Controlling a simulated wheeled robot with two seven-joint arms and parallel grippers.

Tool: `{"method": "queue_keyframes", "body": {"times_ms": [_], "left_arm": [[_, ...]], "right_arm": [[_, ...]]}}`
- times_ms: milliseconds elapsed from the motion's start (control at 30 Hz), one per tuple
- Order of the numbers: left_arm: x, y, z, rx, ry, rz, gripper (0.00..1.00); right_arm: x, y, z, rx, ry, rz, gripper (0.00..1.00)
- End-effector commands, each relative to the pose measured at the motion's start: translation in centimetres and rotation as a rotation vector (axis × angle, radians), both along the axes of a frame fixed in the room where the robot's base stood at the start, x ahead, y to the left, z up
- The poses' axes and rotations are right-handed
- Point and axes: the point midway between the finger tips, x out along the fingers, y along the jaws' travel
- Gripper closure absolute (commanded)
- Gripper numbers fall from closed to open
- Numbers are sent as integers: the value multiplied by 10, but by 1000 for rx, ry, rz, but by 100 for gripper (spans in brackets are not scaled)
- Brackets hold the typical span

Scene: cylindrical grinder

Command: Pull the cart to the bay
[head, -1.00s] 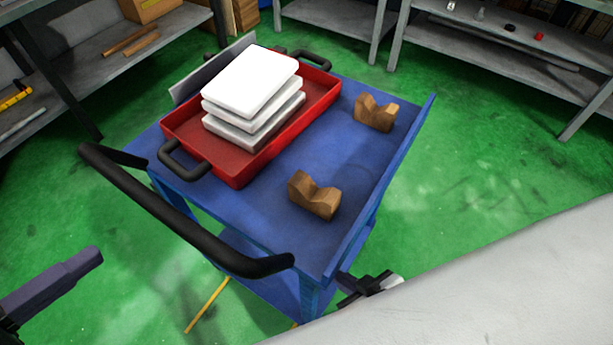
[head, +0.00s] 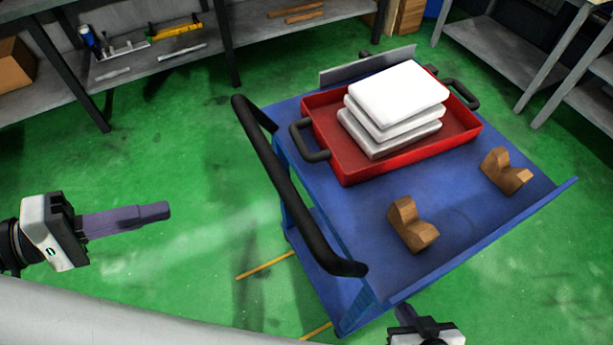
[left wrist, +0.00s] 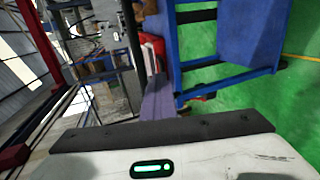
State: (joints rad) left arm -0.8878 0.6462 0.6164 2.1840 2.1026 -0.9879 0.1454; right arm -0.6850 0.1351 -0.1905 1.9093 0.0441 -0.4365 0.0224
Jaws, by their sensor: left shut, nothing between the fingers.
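The blue cart (head: 455,215) stands on the green floor, right of centre, with its black handle bar (head: 290,195) facing left. Its blue frame also shows in the left wrist view (left wrist: 225,68). My left gripper (head: 168,210) is shut and empty, left of the handle and clearly apart from it. Its fingers also show in the left wrist view (left wrist: 158,98). My right gripper (head: 408,312) is partly in view at the bottom edge, by the cart's near side. Whether it touches the cart or is open cannot be told. Yellow floor strips (head: 265,265) lie beside and partly under the cart.
The cart carries a red tray (head: 370,170) with stacked white blocks (head: 400,95) and two wooden V-shaped blocks (head: 413,225). A grey shelf (head: 150,60) stands behind at left, another bench (head: 490,60) at back right. Green floor left of the handle is clear.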

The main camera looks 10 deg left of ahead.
Motion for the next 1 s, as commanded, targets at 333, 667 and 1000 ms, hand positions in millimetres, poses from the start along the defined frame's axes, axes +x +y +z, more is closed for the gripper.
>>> {"method": "queue_keyframes", "body": {"times_ms": [333, 667, 1000], "left_arm": [[-16, 24, 1, -1, 2, 4, 100], [-27, 37, 1, -2, -1, 1, 100], [-28, 38, 1, -1, 0, 1, 100]], "right_arm": [[0, 0, 13, 0, 0, 0, 100], [0, 0, 18, 0, 1, 0, 100], [0, 0, 19, 0, 1, 0, 100]]}}
